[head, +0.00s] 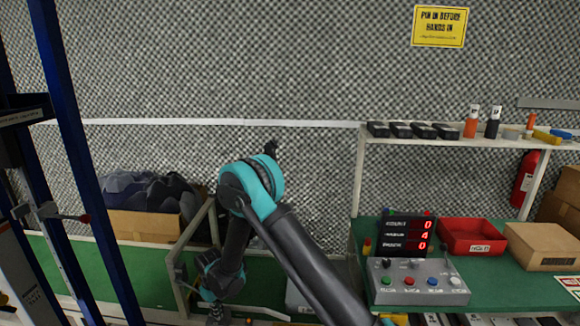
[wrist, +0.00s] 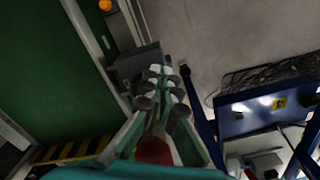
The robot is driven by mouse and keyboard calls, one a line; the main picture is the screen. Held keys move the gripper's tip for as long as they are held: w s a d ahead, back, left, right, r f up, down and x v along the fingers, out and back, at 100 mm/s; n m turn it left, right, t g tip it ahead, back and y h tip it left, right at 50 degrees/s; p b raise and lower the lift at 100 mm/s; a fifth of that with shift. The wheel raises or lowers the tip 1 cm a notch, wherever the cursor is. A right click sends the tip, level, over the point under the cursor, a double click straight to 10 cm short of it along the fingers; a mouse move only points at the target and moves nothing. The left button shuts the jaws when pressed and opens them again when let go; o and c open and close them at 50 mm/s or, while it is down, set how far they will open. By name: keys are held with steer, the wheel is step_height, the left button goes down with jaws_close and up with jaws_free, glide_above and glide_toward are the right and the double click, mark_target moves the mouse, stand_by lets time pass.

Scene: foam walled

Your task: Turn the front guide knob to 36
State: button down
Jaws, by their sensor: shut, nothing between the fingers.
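I cannot make out a knob marked as the front guide knob, or a scale with 36, in either view. My gripper (wrist: 162,78) is shut and empty in the wrist view, pointing down past a grey block and rail. In the head view my arm reaches down left of centre, and its end is at the bottom edge, where the fingers are not clear.
Blue uprights (head: 75,130) stand at the left. A grey control box (head: 415,284) and a display (head: 407,234) reading 0, 4, 0 stand on the green bench, beside a red tray (head: 472,250) and cardboard box (head: 541,262). A metal rail frame (head: 180,280) is close to my arm.

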step_height(320, 180, up, 5)
steer(key=shift+d, duration=0.1)
stand_by(0.3)
steer(key=shift+w, duration=0.1)
steer(key=shift+w+d+f, duration=0.2)
steer(key=shift+w+f, duration=0.15)
steer(key=shift+f, duration=0.65)
steer(key=shift+w+d+f, duration=0.15)
steer(key=shift+w+f, duration=0.2)
steer(key=shift+f, duration=0.7)
steer(key=shift+w+d+f, duration=0.2)
steer(key=shift+w+f, duration=0.15)
steer(key=shift+f, duration=0.65)
steer(key=shift+a, duration=0.25)
